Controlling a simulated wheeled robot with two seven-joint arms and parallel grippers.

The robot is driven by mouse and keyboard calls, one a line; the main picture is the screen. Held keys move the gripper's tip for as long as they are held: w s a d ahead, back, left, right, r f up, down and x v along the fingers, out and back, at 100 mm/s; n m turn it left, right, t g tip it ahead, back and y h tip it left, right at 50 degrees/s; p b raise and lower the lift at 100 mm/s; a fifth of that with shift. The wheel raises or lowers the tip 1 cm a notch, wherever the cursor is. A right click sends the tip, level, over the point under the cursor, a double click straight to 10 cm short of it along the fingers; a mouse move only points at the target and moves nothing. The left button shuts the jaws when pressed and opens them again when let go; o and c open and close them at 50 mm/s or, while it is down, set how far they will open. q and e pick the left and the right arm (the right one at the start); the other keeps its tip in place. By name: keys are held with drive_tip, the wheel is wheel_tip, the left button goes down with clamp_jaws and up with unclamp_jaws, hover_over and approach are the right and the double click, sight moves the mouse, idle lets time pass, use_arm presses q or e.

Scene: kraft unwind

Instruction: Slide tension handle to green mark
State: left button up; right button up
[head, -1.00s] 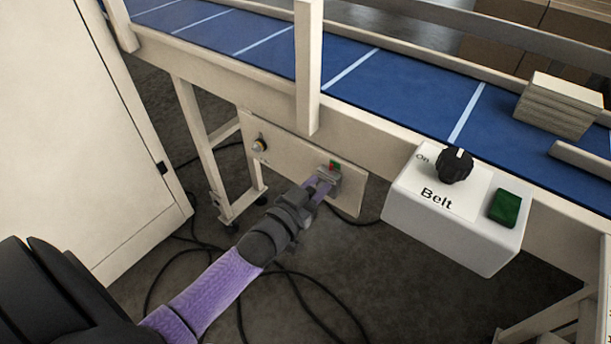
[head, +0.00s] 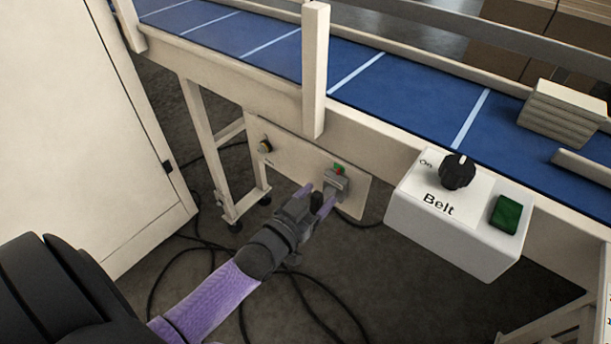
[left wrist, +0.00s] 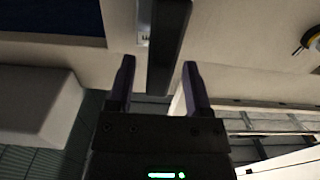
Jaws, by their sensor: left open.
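The tension handle shows as a grey block (head: 336,184) on the cream panel (head: 290,158) under the conveyor, with a dark grip on its near side. A small green mark (head: 339,167) and a red patch sit just above the block. My left gripper (head: 318,193) is open in front of the block, its purple fingers on either side of the dark grip. In the left wrist view, the dark bar of the handle (left wrist: 168,45) comes down between the two spread fingers (left wrist: 160,66), with visible gaps. The block's exact alignment with the green mark cannot be told. My right gripper is not in view.
A white Belt box (head: 455,225) with a black knob (head: 458,171) and a green button (head: 507,213) is to the right. A round knob (head: 265,146) is on the panel's left. A cream cabinet (head: 85,110) stands left. Cables lie on the floor.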

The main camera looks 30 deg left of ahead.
use_arm(q)
drive_tip(key=s+p, duration=0.1)
drive_tip(key=s, duration=0.7)
drive_tip(key=shift+a, duration=0.3)
drive_tip(key=shift+w, duration=0.1)
drive_tip(key=s+d+f+g, duration=0.1)
drive_tip(key=s+f+g, duration=0.4)
drive_tip(key=f, duration=0.4)
drive_tip(key=s+d+f+g+y, duration=0.1)
drive_tip(key=s+f+g, duration=0.2)
drive_tip(key=s+f, duration=0.4)
drive_tip(key=s+d+f+g, duration=0.1)
drive_tip(key=s+f+g, duration=0.35)
drive_tip(key=f, duration=0.55)
drive_tip(key=s+f+m+g, duration=0.1)
drive_tip(key=s+f+g, duration=0.1)
drive_tip(key=s, duration=0.5)
drive_tip(key=s+f+g, duration=0.2)
drive_tip(key=s+g, duration=0.1)
drive_tip(key=s, duration=0.4)
drive_tip(key=shift+d+m, duration=0.35)
drive_tip(key=shift+m, duration=0.05)
drive_tip(key=shift+w, duration=0.1)
